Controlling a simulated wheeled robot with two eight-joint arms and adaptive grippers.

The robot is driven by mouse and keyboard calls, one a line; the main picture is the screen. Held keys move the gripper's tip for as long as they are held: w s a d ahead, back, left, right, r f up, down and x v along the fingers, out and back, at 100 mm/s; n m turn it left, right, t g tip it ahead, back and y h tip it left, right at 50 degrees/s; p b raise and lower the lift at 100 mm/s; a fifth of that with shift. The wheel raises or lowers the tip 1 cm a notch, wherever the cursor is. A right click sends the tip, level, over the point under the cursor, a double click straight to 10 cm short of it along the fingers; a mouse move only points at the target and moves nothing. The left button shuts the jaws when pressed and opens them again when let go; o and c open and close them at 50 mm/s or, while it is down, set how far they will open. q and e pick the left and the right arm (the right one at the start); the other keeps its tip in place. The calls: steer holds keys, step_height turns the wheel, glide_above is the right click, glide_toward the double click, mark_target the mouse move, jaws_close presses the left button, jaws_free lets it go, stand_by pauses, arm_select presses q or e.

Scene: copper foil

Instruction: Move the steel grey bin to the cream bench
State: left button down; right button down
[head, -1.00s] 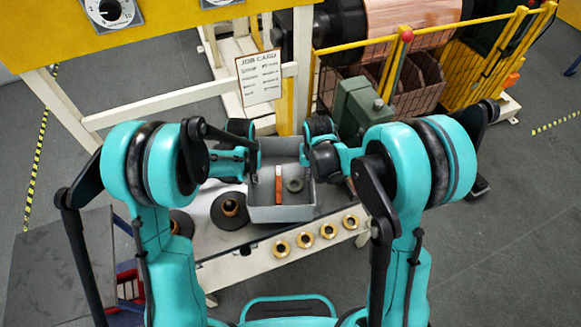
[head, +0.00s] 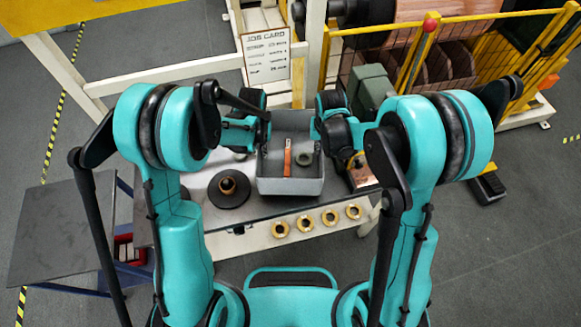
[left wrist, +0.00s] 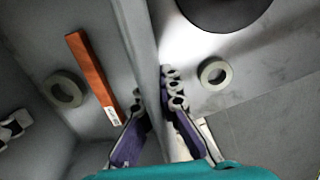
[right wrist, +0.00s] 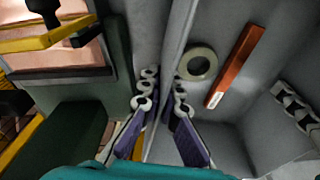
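The steel grey bin (head: 290,187) is an open box above or on a grey-topped bench with a cream front (head: 256,240); whether it touches the top I cannot tell. A copper-orange bar (head: 287,158) and a grey ring (head: 304,158) lie inside it. My left gripper (left wrist: 157,100) has its fingers on both sides of the bin's left wall, closed on it. My right gripper (right wrist: 165,90) likewise pinches the right wall. In the head view both grippers are partly hidden by my arms.
A black cone-shaped spool (head: 228,188) stands left of the bin. Several brass rings (head: 305,222) line the bench's front. A green box (head: 371,90) and a copper-topped block (head: 361,174) are to the right. A dark plate table (head: 62,228) stands at left. A yellow fence (head: 420,60) is behind.

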arm_select(q)
steer(key=shift+f, duration=0.15)
arm_select(e)
steer(key=shift+f, duration=0.15)
